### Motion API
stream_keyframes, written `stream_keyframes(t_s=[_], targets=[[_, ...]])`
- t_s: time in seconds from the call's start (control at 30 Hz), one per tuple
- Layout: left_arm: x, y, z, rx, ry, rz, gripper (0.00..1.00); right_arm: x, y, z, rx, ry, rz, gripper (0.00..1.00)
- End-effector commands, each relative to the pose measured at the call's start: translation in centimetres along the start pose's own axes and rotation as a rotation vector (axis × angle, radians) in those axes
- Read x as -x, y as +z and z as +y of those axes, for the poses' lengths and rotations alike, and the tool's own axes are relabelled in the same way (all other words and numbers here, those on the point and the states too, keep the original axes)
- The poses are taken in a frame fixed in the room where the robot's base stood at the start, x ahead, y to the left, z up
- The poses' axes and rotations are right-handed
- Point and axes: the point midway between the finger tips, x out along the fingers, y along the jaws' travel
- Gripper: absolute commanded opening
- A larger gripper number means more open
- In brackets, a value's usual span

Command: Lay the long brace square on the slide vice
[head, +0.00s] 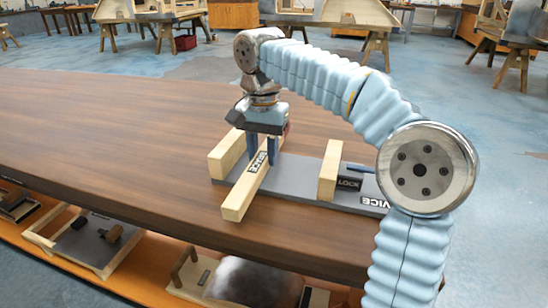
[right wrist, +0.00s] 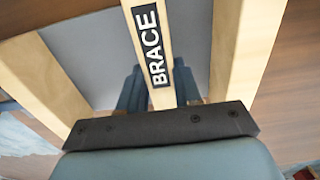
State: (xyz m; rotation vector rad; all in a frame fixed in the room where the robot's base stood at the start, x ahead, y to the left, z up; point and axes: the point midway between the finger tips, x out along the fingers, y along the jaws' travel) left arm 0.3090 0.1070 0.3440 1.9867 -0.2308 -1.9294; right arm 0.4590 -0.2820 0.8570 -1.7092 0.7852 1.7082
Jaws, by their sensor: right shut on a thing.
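The slide vice (head: 298,185) is a grey base on the brown table, with a wooden block (head: 226,155) at its left end and a wooden jaw marked LOCK (head: 328,170) to the right. The long brace (head: 240,200), a pale wooden bar labelled BRACE, lies between these blocks, apart from both. Its near end juts past the base's front edge. My right gripper (head: 262,152) is shut on the brace from above, near its label. The brace also shows in the right wrist view (right wrist: 152,45). I cannot tell whether it touches the base. My left gripper is not in view.
The table top (head: 110,130) is clear to the left of the vice. A blue handle (head: 360,168) lies right of the LOCK jaw, partly behind my right arm. A lower shelf (head: 140,275) in front holds wooden frames and trays.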

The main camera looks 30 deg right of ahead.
Motion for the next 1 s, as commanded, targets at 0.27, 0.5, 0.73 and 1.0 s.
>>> stream_keyframes(t_s=[0.27,0.5,0.73,1.0], targets=[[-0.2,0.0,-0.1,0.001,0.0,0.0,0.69,-0.2,0.0,0.0,-0.002,0.001,0.0,0.0],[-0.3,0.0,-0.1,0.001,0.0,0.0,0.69,-0.4,0.0,0.0,-0.002,0.002,-0.001,0.55],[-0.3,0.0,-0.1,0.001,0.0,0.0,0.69,-0.4,0.0,0.0,-0.002,0.001,-0.001,0.59],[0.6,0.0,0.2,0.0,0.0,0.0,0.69,2.4,0.0,-0.1,-0.002,-0.002,0.002,0.59]])
